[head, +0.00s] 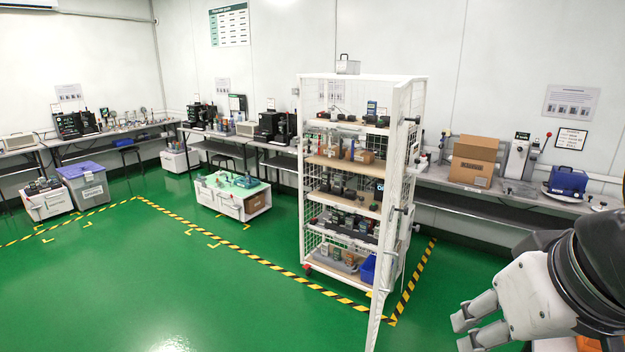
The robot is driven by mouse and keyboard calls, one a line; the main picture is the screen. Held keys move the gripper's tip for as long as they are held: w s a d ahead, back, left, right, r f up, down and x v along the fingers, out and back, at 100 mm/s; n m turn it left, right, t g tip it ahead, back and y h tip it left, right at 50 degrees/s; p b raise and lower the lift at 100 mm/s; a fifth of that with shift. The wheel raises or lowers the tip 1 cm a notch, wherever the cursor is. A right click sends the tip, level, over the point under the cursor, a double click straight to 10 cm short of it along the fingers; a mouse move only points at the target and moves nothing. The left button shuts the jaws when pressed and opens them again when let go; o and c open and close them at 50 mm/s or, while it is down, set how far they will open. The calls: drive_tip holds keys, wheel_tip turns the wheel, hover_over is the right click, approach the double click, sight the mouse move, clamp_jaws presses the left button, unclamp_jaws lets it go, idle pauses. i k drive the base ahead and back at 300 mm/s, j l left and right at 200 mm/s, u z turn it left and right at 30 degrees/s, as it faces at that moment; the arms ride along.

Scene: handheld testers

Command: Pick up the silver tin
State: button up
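A small silver-grey box with a handle (348,66) stands on top of the white wire rack in the middle of the head view. It looks like the silver tin, but it is too small in the picture to be sure. My gripper (463,331) is at the lower right, pointing left, well in front of the rack and far from the box. Its two fingers look apart with nothing between them, so it appears open and empty.
The white rack (301,175) holds several testers and boxes, and its open door (388,215) stands out toward me. Benches with equipment line the walls. A cardboard box (473,160) sits on the right bench. Green floor (170,290) is clear at left.

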sight(342, 68)
drive_tip(key=i+j+u, duration=0.75)
drive_tip(key=u, duration=0.15)
drive_tip(key=i+j+u, duration=0.2)
drive_tip(key=i+u, duration=0.25)
drive_tip(key=i+j+z, duration=0.1)
drive_tip(key=i, duration=0.55)
drive_tip(key=i+j+z, duration=0.1)
drive_tip(key=i, duration=0.55)
drive_tip(key=i+l+z, duration=0.2)
drive_tip(key=i+z, duration=0.2)
drive_tip(key=i+l+z, duration=0.1)
drive_tip(key=i+z, duration=0.2)
drive_tip(key=z, duration=0.15)
drive_tip(key=i+j+z, duration=0.1)
drive_tip(key=i+z, duration=0.3)
drive_tip(key=i+j+z, duration=0.15)
drive_tip(key=i+z, duration=0.25)
drive_tip(key=i+j+z, duration=0.25)
drive_tip(key=z, duration=0.2)
